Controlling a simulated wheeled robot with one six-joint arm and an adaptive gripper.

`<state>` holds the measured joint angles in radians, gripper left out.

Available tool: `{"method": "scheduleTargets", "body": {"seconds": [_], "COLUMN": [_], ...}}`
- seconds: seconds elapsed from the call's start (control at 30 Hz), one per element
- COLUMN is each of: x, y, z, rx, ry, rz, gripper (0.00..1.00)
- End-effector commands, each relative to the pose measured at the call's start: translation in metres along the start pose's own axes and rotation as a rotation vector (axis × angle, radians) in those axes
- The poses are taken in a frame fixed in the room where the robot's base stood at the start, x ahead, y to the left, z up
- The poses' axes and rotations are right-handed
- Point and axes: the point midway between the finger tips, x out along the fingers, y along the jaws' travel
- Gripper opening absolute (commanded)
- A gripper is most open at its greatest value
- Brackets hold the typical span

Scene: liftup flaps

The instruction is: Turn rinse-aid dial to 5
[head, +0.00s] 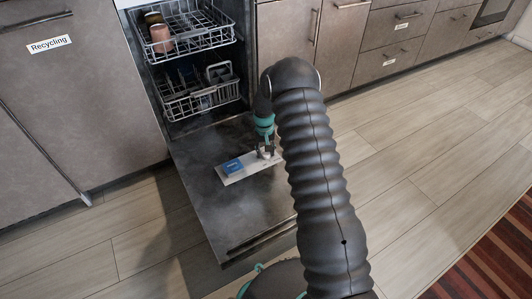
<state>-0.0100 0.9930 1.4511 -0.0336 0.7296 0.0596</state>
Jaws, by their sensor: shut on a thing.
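The dishwasher door (215,200) is folded down flat in front of the open dishwasher. On its inner face lies a light dispenser panel (229,179) with a blue compartment lid (233,167) on its left part. My gripper (265,154) points down at the right part of this panel, right of the blue lid. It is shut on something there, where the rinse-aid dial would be. The fingers hide the dial, and its numbers and setting cannot be read.
Upper rack (190,40) and lower rack (200,98) hold dishes inside the dishwasher. A cabinet marked Recycling (50,45) stands left, drawers (400,40) right. My arm crosses the right of the door. Wood floor is clear at right; a striped rug (490,265) lies lower right.

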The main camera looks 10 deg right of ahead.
Motion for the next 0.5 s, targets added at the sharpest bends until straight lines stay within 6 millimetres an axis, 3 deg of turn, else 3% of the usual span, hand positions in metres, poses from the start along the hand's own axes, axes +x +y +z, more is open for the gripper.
{"method": "scheduleTargets", "body": {"seconds": [0.5], "x": [0.0013], "y": [-0.0004], "z": [-0.0009], "rx": [0.456], "ry": [0.002], "rz": [0.015], "gripper": [0.07]}}
